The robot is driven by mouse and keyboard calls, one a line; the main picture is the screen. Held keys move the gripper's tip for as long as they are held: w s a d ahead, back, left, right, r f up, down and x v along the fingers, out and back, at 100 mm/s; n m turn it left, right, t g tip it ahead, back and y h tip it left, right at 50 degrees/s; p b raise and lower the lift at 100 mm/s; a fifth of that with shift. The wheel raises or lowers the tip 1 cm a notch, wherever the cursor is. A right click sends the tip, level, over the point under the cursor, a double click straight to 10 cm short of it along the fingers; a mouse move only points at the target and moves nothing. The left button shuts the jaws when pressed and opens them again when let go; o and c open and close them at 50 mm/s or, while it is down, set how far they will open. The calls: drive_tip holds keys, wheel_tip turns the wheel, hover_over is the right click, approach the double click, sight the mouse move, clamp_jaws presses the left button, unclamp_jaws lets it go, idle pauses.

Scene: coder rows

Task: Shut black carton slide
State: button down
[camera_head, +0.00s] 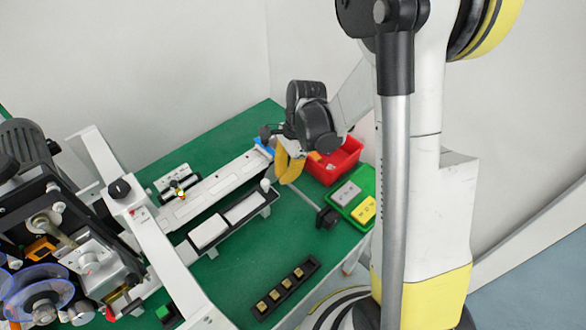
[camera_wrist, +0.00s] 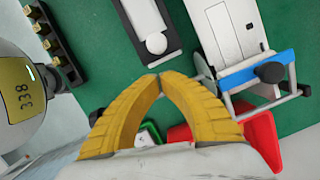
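The black carton slide (camera_head: 240,222) lies on the green table with white cartons (camera_head: 243,207) in it, beside the long white rail. A white round knob (camera_head: 265,184) stands at its right end. In the wrist view the slide (camera_wrist: 174,52) is at the top middle, with the knob (camera_wrist: 156,43) at its near end. My gripper (camera_head: 282,178) hangs near that end. In the wrist view its yellow fingers (camera_wrist: 160,79) meet at the tips with nothing seen between them. The tips appear just short of the knob, and I cannot tell whether they touch the slide.
A red bin (camera_head: 347,163) and a green tray (camera_head: 366,190) with grey and yellow blocks stand right of my gripper. A black crank handle (camera_head: 328,217) is near them. A black strip with yellow pieces (camera_head: 262,307) lies in front. The machine fills the left.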

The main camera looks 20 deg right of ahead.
sight(208, 236)
drive_tip(key=shift+a, duration=0.8)
drive_tip(key=shift+s+a, duration=0.1)
drive_tip(key=s+a, duration=0.2)
drive_tip(key=a, duration=0.5)
drive_tip(key=s+a+b, duration=0.1)
drive_tip(key=s+a, duration=0.1)
drive_tip(key=a, duration=0.5)
drive_tip(key=s+a+b, duration=0.1)
drive_tip(key=s+a, duration=0.2)
drive_tip(key=a, duration=0.4)
drive_tip(key=shift+a, duration=0.25)
drive_tip(key=d, duration=0.2)
drive_tip(key=d+r, duration=0.1)
drive_tip(key=d, duration=0.1)
drive_tip(key=shift+w+d, duration=0.15)
drive_tip(key=shift+d, duration=0.05)
drive_tip(key=p+v, duration=0.3)
drive_tip(key=v, duration=0.6)
drive_tip(key=shift+p, duration=0.4)
drive_tip(key=shift+r, duration=0.1)
